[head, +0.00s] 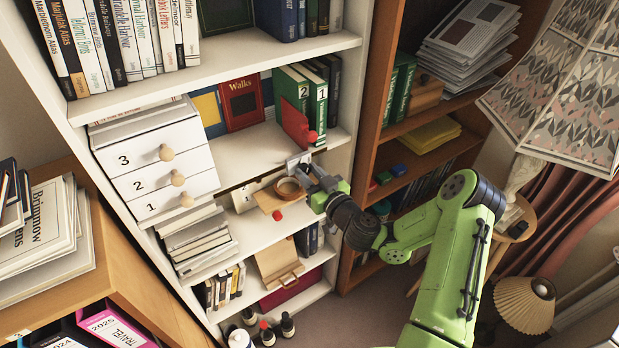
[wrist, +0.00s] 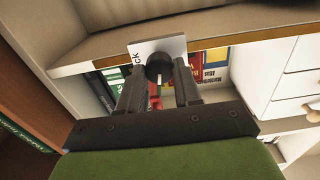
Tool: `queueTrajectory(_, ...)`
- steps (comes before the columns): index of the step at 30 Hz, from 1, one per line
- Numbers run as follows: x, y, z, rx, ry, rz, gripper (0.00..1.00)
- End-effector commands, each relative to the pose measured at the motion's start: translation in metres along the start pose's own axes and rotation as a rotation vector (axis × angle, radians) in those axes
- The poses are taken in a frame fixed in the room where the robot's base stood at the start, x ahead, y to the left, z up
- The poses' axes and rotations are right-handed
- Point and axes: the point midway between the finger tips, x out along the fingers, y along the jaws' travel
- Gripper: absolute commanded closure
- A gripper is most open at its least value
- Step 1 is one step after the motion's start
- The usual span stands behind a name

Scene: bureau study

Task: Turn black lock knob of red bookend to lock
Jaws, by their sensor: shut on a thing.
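A black round knob (wrist: 158,68) sits on a small white plate (wrist: 140,52) with partly hidden lettering ending in "ck", in the wrist view. The plate (head: 298,160) also shows at the shelf's front edge in the head view, where my gripper hides the knob. My gripper (wrist: 160,78) is shut on the knob, one finger on each side; it also shows in the head view (head: 308,172). The red bookend (head: 295,122) stands on the shelf above the plate, against green binders numbered 2 and 1.
A red "Walks" book (head: 241,102) stands left of the bookend. White drawers (head: 150,170) numbered 3, 2 and 1 stand further left. A wooden piece with a ring (head: 288,190) is just below left of my gripper. A brown bookcase (head: 372,70) stands to the right.

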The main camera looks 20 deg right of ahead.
Motion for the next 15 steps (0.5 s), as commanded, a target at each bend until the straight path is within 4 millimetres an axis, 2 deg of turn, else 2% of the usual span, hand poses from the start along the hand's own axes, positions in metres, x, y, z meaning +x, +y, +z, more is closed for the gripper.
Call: queueTrajectory(15,0.0002,0.0014,0.0017,0.481,0.003,0.0,0.97)
